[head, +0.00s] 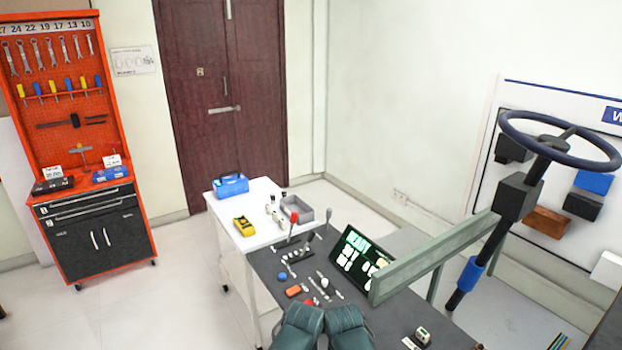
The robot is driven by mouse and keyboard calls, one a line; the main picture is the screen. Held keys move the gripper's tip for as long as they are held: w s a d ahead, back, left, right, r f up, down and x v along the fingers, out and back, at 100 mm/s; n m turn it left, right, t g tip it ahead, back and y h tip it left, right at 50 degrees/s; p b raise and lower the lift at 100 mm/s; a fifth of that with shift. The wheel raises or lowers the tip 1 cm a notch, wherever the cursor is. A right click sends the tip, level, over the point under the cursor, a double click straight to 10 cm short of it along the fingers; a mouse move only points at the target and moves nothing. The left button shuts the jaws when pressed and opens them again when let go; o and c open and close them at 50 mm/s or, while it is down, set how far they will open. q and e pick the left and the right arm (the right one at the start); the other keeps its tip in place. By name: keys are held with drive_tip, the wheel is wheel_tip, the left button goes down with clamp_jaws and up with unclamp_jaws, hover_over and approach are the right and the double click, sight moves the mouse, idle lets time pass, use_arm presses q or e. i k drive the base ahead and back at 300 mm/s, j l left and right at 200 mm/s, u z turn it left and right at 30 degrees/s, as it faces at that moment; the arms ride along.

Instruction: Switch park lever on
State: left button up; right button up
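A dark control desk (262,262) stands low in the middle of the head view. A lever with a red knob (293,217) rises from its far left part, tilted. A short black lever (309,238) and a lever with a dark grip (328,214) stand to its right. Their labels are too small to read, so I cannot tell which is the park lever. A tilted display (357,257) with green text stands beside them. Neither of my grippers can be made out.
Two dark teal shapes (300,325) at the bottom edge cover the desk's near part; I cannot tell what they are. A green-grey beam (435,255) and a steering wheel (560,138) stand at right. A white table (228,208) with a grey tray (292,214) lies beyond the desk.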

sight(294, 218)
drive_tip(key=i+j+z, duration=0.2)
drive_tip(key=j+z, duration=0.2)
drive_tip(key=j, duration=0.35)
drive_tip(key=i+j+z, duration=0.15)
drive_tip(key=j+z, duration=0.2)
drive_tip(key=j, duration=0.45)
drive_tip(key=j+z, duration=0.4)
drive_tip(key=j, duration=0.35)
